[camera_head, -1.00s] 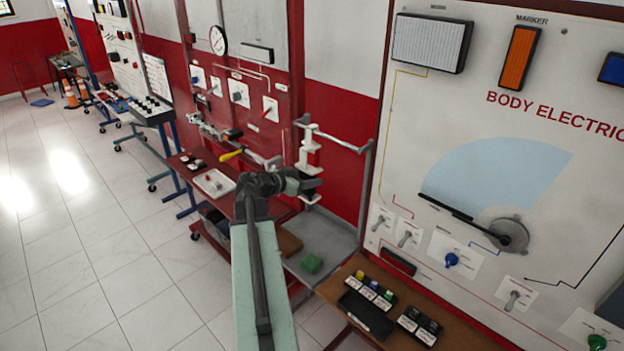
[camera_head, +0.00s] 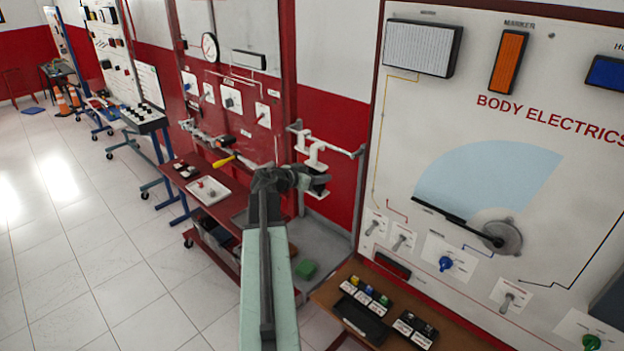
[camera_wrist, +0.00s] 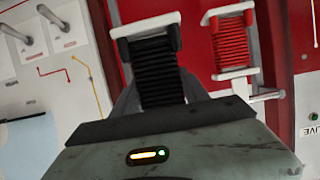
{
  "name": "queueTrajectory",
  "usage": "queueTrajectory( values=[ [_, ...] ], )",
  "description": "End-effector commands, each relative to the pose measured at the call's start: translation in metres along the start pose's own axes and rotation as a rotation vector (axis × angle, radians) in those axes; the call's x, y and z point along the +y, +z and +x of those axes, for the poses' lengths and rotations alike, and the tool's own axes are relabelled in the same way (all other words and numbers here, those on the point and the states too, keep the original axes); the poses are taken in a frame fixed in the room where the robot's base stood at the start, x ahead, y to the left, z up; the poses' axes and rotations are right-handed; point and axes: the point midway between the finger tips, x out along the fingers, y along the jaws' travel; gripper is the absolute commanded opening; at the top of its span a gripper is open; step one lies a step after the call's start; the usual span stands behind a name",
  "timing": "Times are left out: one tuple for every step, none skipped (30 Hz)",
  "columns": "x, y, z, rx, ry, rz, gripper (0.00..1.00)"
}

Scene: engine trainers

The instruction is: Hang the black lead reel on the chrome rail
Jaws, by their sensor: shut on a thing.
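The black lead reel (camera_wrist: 157,70), black windings between white end pieces, fills the middle of the wrist view. My gripper (camera_head: 308,181) is shut on it; in the head view the reel (camera_head: 319,188) is a small dark shape at the fingertips. The chrome rail (camera_head: 338,143) is a horizontal bar in front of the red wall. My gripper and the reel appear below the rail in the picture; their gap in depth is unclear. A red lead reel (camera_wrist: 232,45) with white ends is close to the right of the black reel in the wrist view.
The body electrics panel (camera_head: 540,140) stands to the right of the rail. A brown bench (camera_head: 335,292) with several small blocks is below it. A green block (camera_head: 305,269) lies on a grey surface below my gripper. A white tray (camera_head: 208,190) is on the left bench.

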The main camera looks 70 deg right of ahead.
Motion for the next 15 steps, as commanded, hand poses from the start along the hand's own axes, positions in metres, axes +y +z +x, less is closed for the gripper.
queueTrajectory(
  values=[
    [-0.001,-0.002,0.005,0.000,0.001,0.000,0.06],
    [-0.001,-0.003,0.008,0.000,0.001,0.001,0.06],
    [-0.001,-0.004,0.012,0.000,0.001,0.001,0.06],
    [0.000,-0.005,0.015,0.001,0.001,0.001,0.06],
    [0.000,-0.006,0.017,0.001,0.001,0.001,0.06],
    [0.000,-0.008,0.021,0.000,0.001,0.001,0.06],
    [0.000,-0.009,0.023,0.000,0.001,0.001,0.06],
    [-0.001,-0.009,0.026,0.000,0.001,0.001,0.06],
    [0.000,-0.011,0.029,0.000,0.001,0.001,0.06],
    [0.000,-0.012,0.032,0.000,0.001,0.001,0.06],
    [0.000,-0.013,0.035,0.000,0.001,0.001,0.06],
    [0.000,-0.014,0.038,0.000,0.001,0.001,0.06],
    [0.000,-0.015,0.041,0.000,0.001,0.001,0.06],
    [0.000,-0.016,0.043,0.000,0.001,0.001,0.06],
    [0.000,-0.017,0.047,0.000,0.001,0.001,0.06]
  ],
)
